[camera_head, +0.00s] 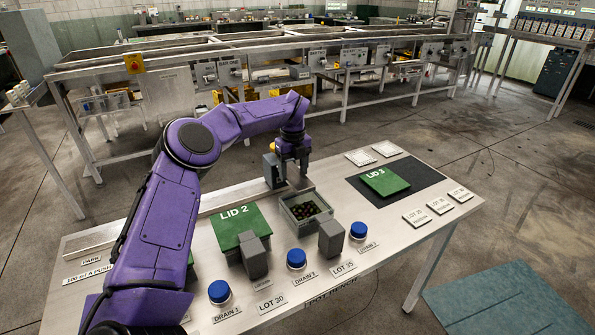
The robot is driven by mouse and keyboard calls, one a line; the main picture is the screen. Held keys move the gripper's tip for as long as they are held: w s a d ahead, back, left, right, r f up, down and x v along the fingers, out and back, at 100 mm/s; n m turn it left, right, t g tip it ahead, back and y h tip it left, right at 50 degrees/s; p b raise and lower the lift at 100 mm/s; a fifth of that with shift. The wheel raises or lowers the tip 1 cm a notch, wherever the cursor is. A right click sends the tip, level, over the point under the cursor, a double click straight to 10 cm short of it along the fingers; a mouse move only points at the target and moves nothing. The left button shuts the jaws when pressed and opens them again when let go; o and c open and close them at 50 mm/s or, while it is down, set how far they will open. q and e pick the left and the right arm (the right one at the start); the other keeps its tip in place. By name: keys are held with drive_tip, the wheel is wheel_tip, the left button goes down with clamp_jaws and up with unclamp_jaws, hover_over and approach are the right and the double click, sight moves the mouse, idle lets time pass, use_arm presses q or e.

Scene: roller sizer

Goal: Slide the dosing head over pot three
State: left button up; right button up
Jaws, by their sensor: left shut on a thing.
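My left gripper (293,163) reaches in from the left on its purple arm and points down, shut on a part of the grey dosing head (272,171). The head stands at the back of the bench, by the rail (236,193), behind and slightly left of an open grey pot (290,216). Small dark round pieces (304,210) lie in this pot. The exact grip is hidden by the fingers. My right gripper is not in view.
A green lid marked LID 2 (240,222) is left of the open pot. Dark grey blocks (254,256) (331,239) and several blue-topped drain knobs (296,258) stand along the front. Label plates (440,206) lie at the right of the pot bench (390,228).

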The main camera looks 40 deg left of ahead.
use_arm(q)
drive_tip(key=shift+w+r, duration=0.15)
drive_tip(key=shift+r, duration=0.05)
drive_tip(key=o, duration=1.3)
drive_tip(key=shift+c, duration=0.2)
drive_tip(key=shift+o, duration=1.3)
drive_tip(key=shift+w, duration=0.1)
drive_tip(key=shift+f, duration=0.15)
wheel_tip(320, 180, up, 10)
drive_tip(key=shift+r, duration=0.25)
drive_tip(key=shift+w, duration=0.1)
